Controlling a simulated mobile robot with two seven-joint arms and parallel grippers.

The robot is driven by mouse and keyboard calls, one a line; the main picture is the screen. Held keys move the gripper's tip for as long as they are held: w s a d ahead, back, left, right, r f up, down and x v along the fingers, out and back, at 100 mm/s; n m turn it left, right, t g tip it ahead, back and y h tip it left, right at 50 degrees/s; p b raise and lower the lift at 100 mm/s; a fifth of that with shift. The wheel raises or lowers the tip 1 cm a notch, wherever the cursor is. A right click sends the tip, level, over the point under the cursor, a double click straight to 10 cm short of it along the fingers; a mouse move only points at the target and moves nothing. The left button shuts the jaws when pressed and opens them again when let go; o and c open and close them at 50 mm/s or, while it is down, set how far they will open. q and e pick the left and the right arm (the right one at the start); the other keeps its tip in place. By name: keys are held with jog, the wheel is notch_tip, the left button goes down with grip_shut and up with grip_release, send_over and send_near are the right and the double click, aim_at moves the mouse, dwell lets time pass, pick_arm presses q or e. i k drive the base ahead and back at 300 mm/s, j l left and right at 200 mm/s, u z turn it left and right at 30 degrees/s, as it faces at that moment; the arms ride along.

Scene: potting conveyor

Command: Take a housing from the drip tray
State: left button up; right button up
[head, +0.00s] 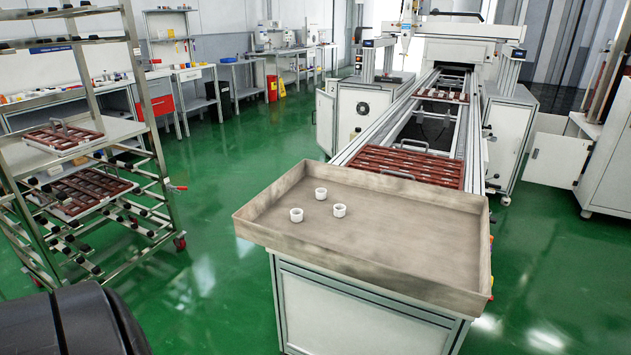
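The drip tray (420,245) is a shallow, stained metal tray with raised walls on top of a white cabinet, in the middle right of the head view. Three small white ring-shaped housings stand in its left half: one at the back (320,194), one at the front left (296,215) and one to the right (339,210). They stand apart from each other, openings upward. Neither of my grippers is in view. A dark rounded part at the lower left corner shows no fingers.
A conveyor (365,135) runs back from behind the tray, carrying red-brown slotted carriers (405,166). A wheeled metal rack (108,131) with similar carriers stands at left. Green floor (215,285) is open between rack and cabinet. Workbenches line the back left.

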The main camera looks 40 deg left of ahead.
aim_at(321, 194)
jog(key=j+z, duration=0.35)
jog(key=j, duration=2.15)
